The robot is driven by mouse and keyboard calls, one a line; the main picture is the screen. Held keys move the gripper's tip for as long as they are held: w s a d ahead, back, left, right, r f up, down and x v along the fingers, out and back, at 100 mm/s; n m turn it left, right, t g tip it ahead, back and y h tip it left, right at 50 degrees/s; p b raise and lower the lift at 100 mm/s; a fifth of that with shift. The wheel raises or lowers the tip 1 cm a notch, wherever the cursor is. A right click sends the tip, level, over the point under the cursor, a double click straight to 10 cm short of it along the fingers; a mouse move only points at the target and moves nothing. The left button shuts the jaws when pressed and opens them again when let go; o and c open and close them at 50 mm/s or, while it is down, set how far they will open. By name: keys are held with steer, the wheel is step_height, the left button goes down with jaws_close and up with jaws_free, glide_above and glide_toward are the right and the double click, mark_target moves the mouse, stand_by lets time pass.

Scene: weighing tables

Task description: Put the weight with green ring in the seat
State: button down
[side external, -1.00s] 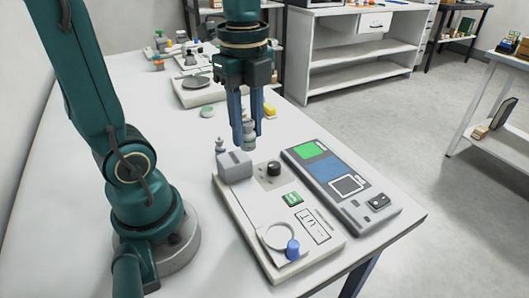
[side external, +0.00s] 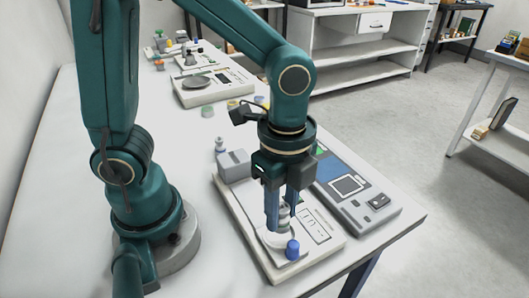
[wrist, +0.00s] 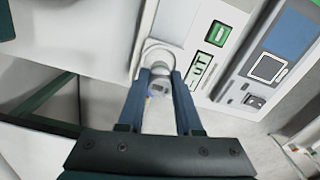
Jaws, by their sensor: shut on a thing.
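My gripper (side external: 281,222) points straight down and is shut on a small grey weight (side external: 284,211), upright between the blue fingers. A faint greenish band showed on it earlier; its ring is hard to make out now. The weight also shows between the fingertips in the wrist view (wrist: 160,85). The round pale seat (side external: 266,238) is at the front end of the white weighing device, directly below or very near the weight. Its rim shows just beyond the fingertips in the wrist view (wrist: 150,45). Fingers partly hide the seat, and I cannot tell whether the weight touches it.
A blue knob (side external: 292,250) stands close beside the seat. A grey block (side external: 234,166) and a small grey weight (side external: 220,144) are at the device's back. A grey panel with a blue face (side external: 352,190) lies to the right. Another scale (side external: 200,92) stands farther back.

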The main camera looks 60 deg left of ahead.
steer(key=shift+f, duration=1.15)
steer(key=shift+f, duration=0.15)
steer(key=c, duration=0.6)
jaws_free()
